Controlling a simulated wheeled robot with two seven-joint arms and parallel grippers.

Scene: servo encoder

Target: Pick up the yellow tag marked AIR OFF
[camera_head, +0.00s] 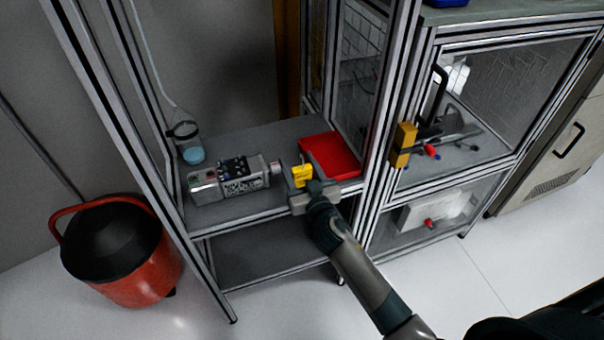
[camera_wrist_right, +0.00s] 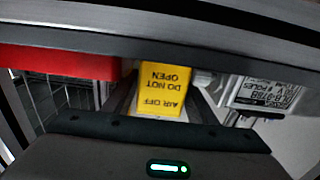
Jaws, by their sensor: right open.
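The yellow tag (camera_head: 302,174) is at the front of the shelf, between the servo unit and the red tray. In the right wrist view the tag (camera_wrist_right: 162,91) reads AIR OFF, DO NOT OPEN, upside down. My right gripper (camera_head: 303,184) is open and right at the tag, whose lower end shows in front of the gripper body. The fingers are mostly hidden, so I cannot tell whether they touch the tag. My left gripper is not in view.
The grey servo unit (camera_head: 233,180) stands left of the tag. A red tray (camera_head: 331,156) lies behind right. Metal frame posts (camera_head: 386,130) stand at the right. A glass flask (camera_head: 191,150) is at the back left. A red bin (camera_head: 140,275) stands on the floor.

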